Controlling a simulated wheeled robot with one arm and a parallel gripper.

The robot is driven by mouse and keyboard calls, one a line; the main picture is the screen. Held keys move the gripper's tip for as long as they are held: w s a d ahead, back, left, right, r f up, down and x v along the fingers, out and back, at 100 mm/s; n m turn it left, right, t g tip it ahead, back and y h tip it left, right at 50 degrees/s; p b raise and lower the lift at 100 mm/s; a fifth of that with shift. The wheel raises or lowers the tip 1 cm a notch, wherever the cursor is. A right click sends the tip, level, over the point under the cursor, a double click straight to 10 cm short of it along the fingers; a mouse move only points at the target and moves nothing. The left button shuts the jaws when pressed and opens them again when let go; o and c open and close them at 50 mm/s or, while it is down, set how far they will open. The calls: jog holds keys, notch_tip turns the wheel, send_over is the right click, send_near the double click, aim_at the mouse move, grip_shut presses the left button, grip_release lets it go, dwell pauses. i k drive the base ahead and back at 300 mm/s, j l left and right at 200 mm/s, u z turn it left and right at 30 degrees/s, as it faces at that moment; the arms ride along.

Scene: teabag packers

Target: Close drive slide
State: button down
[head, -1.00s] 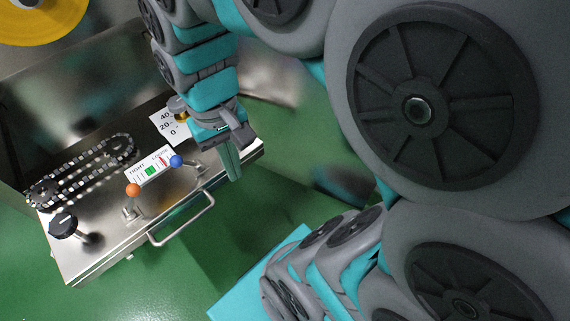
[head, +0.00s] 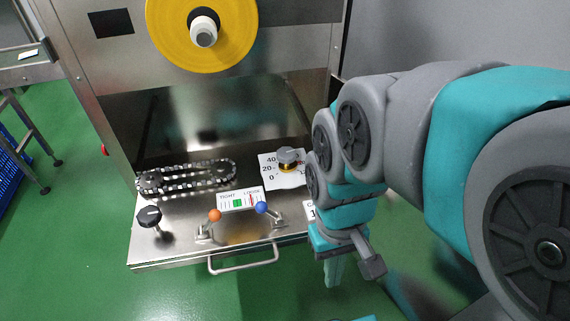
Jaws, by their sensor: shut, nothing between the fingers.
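The drive slide is a steel drawer plate (head: 180,238) pulled out from the machine's lower opening. It carries a chain loop on sprockets (head: 190,177), a black knob (head: 149,216), and two levers with an orange ball (head: 215,215) and a blue ball (head: 261,208). A bar handle (head: 243,261) sticks out from its front edge. My gripper (head: 333,273) is shut and empty, pointing down to the right of the handle and apart from it. My arm hides the slide's right end.
The steel machine (head: 300,60) stands behind, with a yellow disc (head: 202,30) on its front. A numbered dial (head: 287,163) and a TIGHT/LOOSE label (head: 239,200) are on the slide. A blue crate (head: 12,150) is at far left. Green floor in front is clear.

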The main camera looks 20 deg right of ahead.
aim_at(230, 179)
jog(key=l+u, duration=0.35)
jog(key=i+l+u, duration=0.15)
jog(key=u, duration=0.2)
